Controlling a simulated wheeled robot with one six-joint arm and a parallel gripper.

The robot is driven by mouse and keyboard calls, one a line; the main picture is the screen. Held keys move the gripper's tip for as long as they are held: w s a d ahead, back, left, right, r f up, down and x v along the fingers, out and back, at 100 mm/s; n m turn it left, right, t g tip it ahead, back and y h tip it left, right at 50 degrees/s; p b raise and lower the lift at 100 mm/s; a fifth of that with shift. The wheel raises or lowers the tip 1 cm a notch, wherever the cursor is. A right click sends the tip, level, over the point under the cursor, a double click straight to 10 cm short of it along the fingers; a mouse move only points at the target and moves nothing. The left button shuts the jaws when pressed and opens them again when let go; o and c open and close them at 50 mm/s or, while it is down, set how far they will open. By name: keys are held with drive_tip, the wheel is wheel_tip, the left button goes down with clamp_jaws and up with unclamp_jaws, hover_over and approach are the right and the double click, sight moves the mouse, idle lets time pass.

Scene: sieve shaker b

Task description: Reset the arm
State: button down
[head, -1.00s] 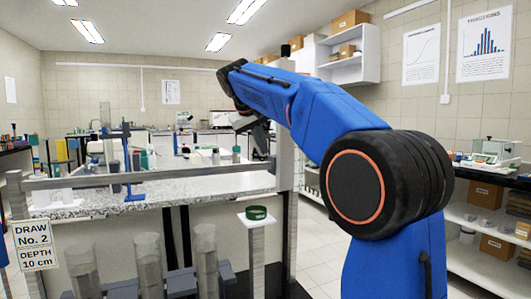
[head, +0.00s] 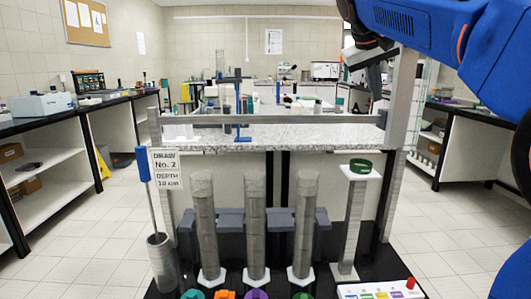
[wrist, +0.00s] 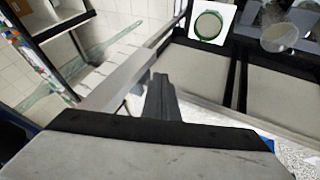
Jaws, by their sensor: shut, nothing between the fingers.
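My blue arm (head: 425,35) reaches in from the upper right of the head view. My gripper (head: 374,92) is a dark shape at its end, by the upright post at the right of the stand. It is shut and holds nothing. In the wrist view my gripper (wrist: 162,84) shows as a narrow dark grey form above the pale wrist body, with the metal rail behind it. Its fingertips are small and hard to make out in the head view.
A frame with a rail (head: 290,119) crosses ahead. Several clear tubes (head: 254,225) stand below it, beside a post carrying a green ring (head: 361,166). A blue-handled rod (head: 144,165) leans in a holder at left. A control panel (head: 380,290) lies front right. Floor is open both sides.

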drive_tip(key=s+a+f+y, duration=0.2)
drive_tip(key=s+f, duration=1.5)
drive_tip(key=f, duration=0.3)
drive_tip(key=s+a+f+y, duration=0.2)
drive_tip(key=s+f+y, duration=0.1)
drive_tip(key=s+f, duration=1.5)
wheel_tip(320, 180, down, 3)
drive_tip(key=shift+r+n, duration=0.2)
drive_tip(key=shift+n, duration=0.1)
